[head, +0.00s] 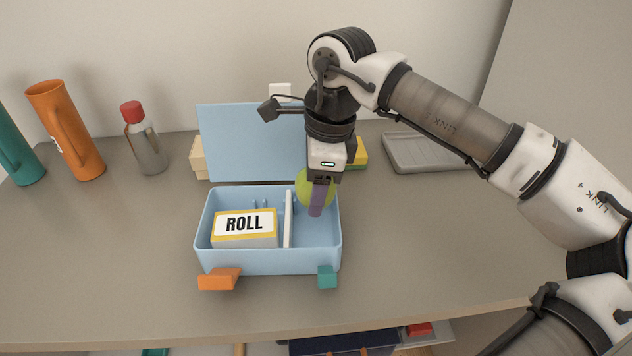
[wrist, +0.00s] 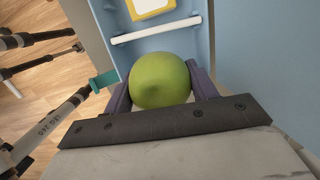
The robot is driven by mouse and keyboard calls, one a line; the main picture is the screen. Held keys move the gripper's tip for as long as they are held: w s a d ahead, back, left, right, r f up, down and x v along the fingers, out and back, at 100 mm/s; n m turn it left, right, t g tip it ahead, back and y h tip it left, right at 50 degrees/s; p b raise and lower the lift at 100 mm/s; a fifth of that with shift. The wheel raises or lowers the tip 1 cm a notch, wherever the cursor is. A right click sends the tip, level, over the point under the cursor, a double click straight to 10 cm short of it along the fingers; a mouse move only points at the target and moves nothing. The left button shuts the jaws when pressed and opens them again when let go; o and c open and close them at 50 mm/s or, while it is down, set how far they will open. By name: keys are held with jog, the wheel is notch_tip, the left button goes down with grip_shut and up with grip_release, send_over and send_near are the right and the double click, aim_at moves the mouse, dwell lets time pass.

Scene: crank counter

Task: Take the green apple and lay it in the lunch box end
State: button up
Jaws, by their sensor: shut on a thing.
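The green apple (head: 329,188) is between the fingers of my gripper (head: 317,198), and the wrist view shows it (wrist: 160,80) with a purple finger on each side. My gripper (wrist: 160,88) is shut on it. The apple is over the right compartment of the open blue lunch box (head: 268,261). I cannot tell whether it touches the floor of the box. A white divider (head: 288,220) splits the box. A block labelled ROLL (head: 244,226) lies in the left compartment. The lid (head: 250,143) stands up at the back.
An orange latch (head: 218,279) and a teal latch (head: 327,276) stick out at the box front. An orange jug (head: 66,130), a teal jug (head: 17,150) and a red-capped bottle (head: 144,140) stand at left. A grey tray (head: 430,152) lies behind right. The counter right of the box is clear.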

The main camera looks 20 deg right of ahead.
jog(key=shift+f+b, duration=2.5)
jog(key=shift+f, duration=0.5)
jog(key=o, duration=1.1)
jog(key=shift+o, duration=0.2)
jog(key=r, duration=0.4)
jog(key=d+r, duration=0.1)
jog(key=r, duration=0.4)
jog(key=d+r, duration=0.1)
jog(key=r, duration=0.3)
jog(key=shift+s+r, duration=0.15)
jog(key=shift+s, duration=0.2)
jog(key=shift+r, duration=0.2)
